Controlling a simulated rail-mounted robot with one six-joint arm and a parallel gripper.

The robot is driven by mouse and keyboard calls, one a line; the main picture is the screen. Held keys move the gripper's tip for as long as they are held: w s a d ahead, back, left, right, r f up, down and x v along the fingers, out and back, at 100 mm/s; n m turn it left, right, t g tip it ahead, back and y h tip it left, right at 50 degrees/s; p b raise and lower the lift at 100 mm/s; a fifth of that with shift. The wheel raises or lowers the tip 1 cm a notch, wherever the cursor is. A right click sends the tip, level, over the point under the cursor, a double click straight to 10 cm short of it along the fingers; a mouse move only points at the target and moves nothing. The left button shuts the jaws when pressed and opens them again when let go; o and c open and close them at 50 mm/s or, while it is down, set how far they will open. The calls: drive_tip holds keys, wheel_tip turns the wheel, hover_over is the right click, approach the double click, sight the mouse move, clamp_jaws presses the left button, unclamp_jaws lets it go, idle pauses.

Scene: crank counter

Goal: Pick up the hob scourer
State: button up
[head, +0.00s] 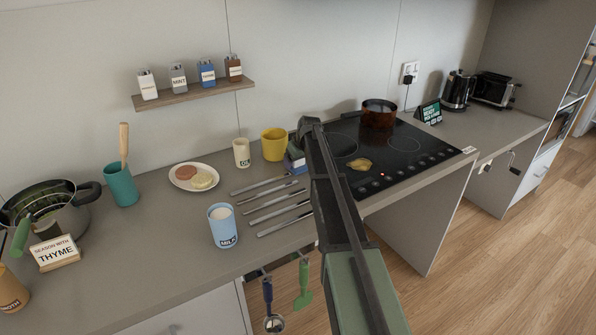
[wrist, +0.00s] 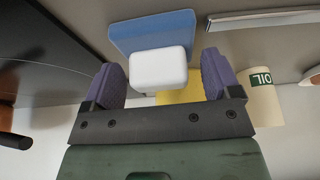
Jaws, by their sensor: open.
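A white rounded block (wrist: 158,69), which looks like the hob scourer, shows in the wrist view in front of a flat blue piece (wrist: 125,35). My gripper (wrist: 163,66) is open, with one purple finger on each side of the block. I cannot tell how far the block is from the fingertips in depth. In the head view my gripper (head: 296,151) is low over the counter at the hob's left edge. My arm hides most of that spot, and only a bit of the blue piece (head: 290,165) shows.
A yellow mug (head: 274,145) and an oil jar (head: 241,153) stand close left of my gripper. The black hob (head: 400,150) with a copper pan (head: 379,112) is right.

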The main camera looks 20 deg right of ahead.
drive_tip(key=c, duration=0.7)
drive_tip(key=shift+r, duration=0.1)
wheel_tip(320, 180, up, 20)
drive_tip(key=p, duration=2)
